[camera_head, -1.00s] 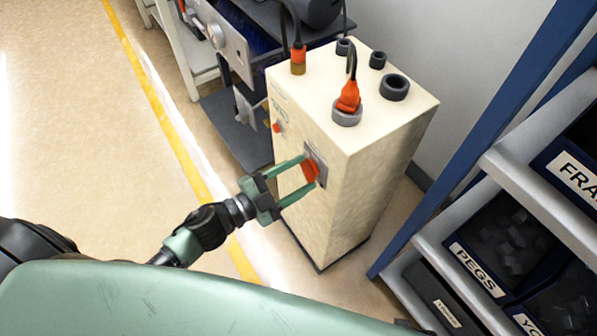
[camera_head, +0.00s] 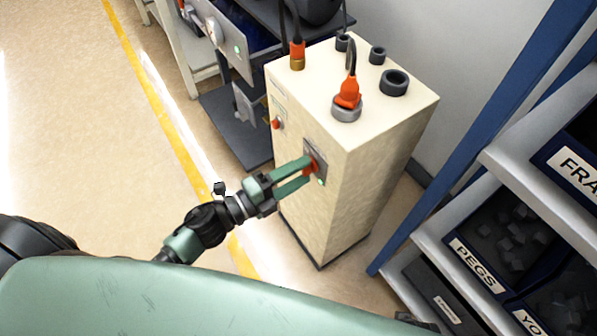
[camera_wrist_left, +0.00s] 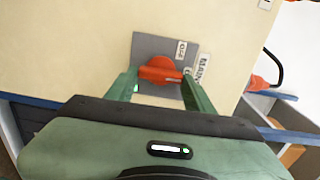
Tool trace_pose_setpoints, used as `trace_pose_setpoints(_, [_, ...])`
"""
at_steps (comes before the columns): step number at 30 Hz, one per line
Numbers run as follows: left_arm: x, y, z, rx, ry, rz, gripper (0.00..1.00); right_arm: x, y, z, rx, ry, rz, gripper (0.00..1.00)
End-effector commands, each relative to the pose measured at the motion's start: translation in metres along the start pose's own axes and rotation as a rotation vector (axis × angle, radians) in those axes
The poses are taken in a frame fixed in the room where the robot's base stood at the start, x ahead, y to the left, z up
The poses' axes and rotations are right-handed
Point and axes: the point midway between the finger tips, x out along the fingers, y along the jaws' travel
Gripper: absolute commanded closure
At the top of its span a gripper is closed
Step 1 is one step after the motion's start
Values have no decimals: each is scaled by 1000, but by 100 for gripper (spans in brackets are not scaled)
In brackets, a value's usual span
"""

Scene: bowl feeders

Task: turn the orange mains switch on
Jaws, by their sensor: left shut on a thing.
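The orange mains switch (camera_head: 313,165) is a rotary handle on a grey plate (camera_head: 320,150) on the front of the cream cabinet (camera_head: 330,220). My left gripper (camera_head: 306,170) is shut on the handle. A small green light (camera_head: 320,181) glows on the plate beside it. In the left wrist view, the orange handle (camera_wrist_left: 160,69) lies across between the two green fingers, over the grey plate (camera_wrist_left: 150,45). An "OFF" label and a partly hidden "MAIN" label show there. My right gripper is not in view.
A red button (camera_head: 277,124) is on the cabinet front, left of the switch. An orange plug (camera_head: 348,93) with a black cable is on the cabinet top. A blue-framed shelf with bins (camera_head: 500,225) stands right. Left is open floor. The machine behind shows a green light (camera_head: 238,50).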

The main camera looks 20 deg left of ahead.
Motion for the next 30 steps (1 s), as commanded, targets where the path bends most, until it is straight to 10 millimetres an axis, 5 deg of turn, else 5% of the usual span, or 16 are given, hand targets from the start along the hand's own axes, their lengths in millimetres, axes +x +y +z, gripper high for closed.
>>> trace_pose_setpoints(18, [0,2,0,41,0,3,88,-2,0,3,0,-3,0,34])
trace_pose_setpoints(19, [0,2,0,41,0,3,39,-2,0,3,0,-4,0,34])
trace_pose_setpoints(21, [0,2,0,41,0,3,25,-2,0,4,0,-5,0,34])
trace_pose_setpoints(30, [-1,1,0,38,0,2,25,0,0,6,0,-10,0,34])
